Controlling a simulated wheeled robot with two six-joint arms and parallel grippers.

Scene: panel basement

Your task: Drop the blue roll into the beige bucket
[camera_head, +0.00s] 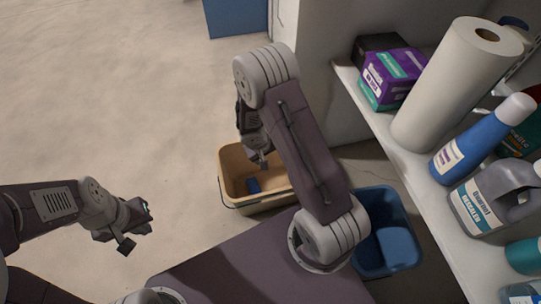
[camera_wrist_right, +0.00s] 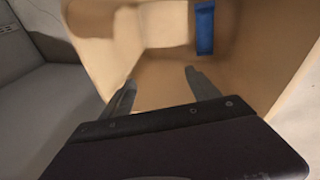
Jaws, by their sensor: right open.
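The beige bucket (camera_head: 228,172) stands on the floor in the middle of the head view. The blue roll (camera_head: 253,185) lies inside it, on the bottom. In the right wrist view the blue roll (camera_wrist_right: 204,28) shows at the top, against the beige bucket's inner wall (camera_wrist_right: 265,50). My right gripper (camera_head: 262,162) points down into the bucket; in its wrist view the fingers (camera_wrist_right: 165,88) are apart, with nothing between them, and clear of the roll. My left gripper (camera_head: 140,228) is off to the left over bare floor, and its fingers are not clear.
A blue bucket (camera_head: 409,219) stands right of the beige one, partly behind my right arm. A shelf (camera_head: 398,160) on the right holds a paper roll (camera_head: 455,85), a purple box (camera_head: 392,78) and several bottles. The floor (camera_head: 110,100) at left is free.

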